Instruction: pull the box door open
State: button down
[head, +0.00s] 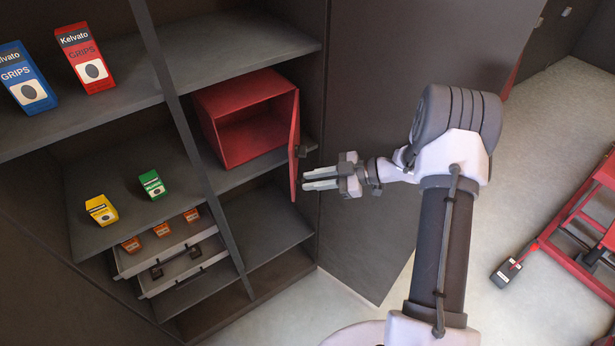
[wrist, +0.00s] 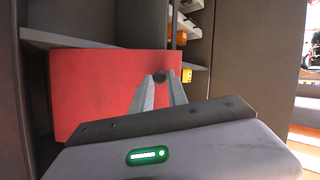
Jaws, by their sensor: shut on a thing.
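The red box (head: 228,139) sits on a middle shelf of the dark cabinet. Its door (head: 294,150) stands swung out on the box's right side, and the empty-looking inside of the box shows. A dark fitting (head: 304,148) sticks out from the door's outer face. My gripper (head: 307,179) reaches in from the right, its fingertips at the door's outer face. In the wrist view the red door panel (wrist: 92,85) lies ahead, and my fingers close on a small dark knob (wrist: 159,76) there. The grip itself is partly hidden by the fingers.
A large dark cabinet panel (head: 385,130) stands right of the shelves, behind my arm. Kelvato grips boxes (head: 85,57) and small yellow (head: 101,210) and green (head: 152,184) boxes stand on the left shelves. Drawers (head: 180,265) sit below. A red lift (head: 570,235) is at the right.

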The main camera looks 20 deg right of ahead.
dwell(0.3)
jog(key=c, duration=1.3)
grip_release()
jog(key=shift+r, duration=0.15)
jog(key=s+a+r+p, duration=0.1)
jog(key=s+r+p, duration=0.2)
jog(key=s, duration=1.3)
jog(key=shift+r, duration=0.85)
jog(key=shift+c, duration=0.2)
